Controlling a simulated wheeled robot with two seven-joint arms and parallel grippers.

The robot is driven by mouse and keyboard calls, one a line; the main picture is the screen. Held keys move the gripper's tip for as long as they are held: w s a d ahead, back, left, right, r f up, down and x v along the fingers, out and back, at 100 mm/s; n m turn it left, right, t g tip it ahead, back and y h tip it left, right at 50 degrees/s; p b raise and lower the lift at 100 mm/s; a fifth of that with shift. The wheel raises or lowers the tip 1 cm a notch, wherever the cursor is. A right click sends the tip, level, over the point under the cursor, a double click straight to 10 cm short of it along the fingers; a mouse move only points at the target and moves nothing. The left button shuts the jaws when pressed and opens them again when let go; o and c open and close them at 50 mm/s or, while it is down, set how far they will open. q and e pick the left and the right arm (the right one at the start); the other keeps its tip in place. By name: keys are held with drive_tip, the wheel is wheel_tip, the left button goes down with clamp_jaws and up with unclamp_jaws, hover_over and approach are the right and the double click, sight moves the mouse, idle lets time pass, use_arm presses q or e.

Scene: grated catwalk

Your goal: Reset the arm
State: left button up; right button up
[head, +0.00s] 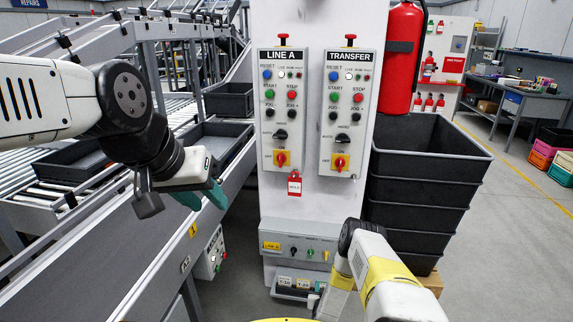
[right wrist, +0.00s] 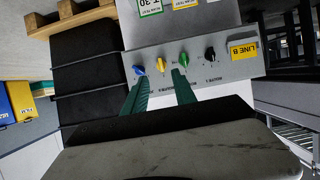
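My left gripper (head: 208,203) hangs over the conveyor's side rail in the head view, left of the control column. Its two teal fingers stand apart with nothing between them. My right gripper (right wrist: 161,75) shows two green fingers standing apart in the right wrist view, pointing at the LINE B box (right wrist: 215,62). That box has blue, yellow, green and black knobs; I cannot tell whether the fingers touch it. In the head view the box (head: 285,245) is low on the column, and my right fingers are not clearly visible. Blue RESET buttons are on the LINE A panel (head: 282,140) and TRANSFER panel (head: 346,140).
Stacked black crates (head: 425,185) stand right of the column on a wooden pallet. A red fire extinguisher (head: 401,60) hangs above them. A red lockout tag (head: 294,187) hangs below the LINE A panel. The conveyor (head: 150,250) fills the left side.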

drive_tip(key=w+r+y, duration=0.1)
drive_tip(key=w+r, duration=0.3)
drive_tip(key=r, duration=0.3)
drive_tip(key=w+r+g, duration=0.1)
drive_tip(key=w+r, duration=0.3)
drive_tip(key=r, duration=0.4)
drive_tip(key=w+r+y, duration=0.1)
drive_tip(key=w+r, duration=0.3)
drive_tip(key=r, duration=0.3)
wheel_tip(320, 180, up, 21)
drive_tip(key=s+n+g+y, duration=0.1)
drive_tip(key=s+g, duration=0.1)
drive_tip(key=s, duration=0.1)
drive_tip(key=s+a+r+n+g+y, duration=0.1)
drive_tip(key=s+r+g, duration=0.1)
drive_tip(key=s+r, duration=1.6)
drive_tip(key=s+r+g, duration=0.1)
drive_tip(key=s, duration=1)
drive_tip(key=s+r+g, duration=0.1)
drive_tip(key=s+r, duration=0.1)
drive_tip(key=s, duration=1)
drive_tip(key=shift+d+r+y, duration=0.15)
drive_tip(key=shift+r+y, duration=0.1)
drive_tip(key=shift+y, duration=0.05)
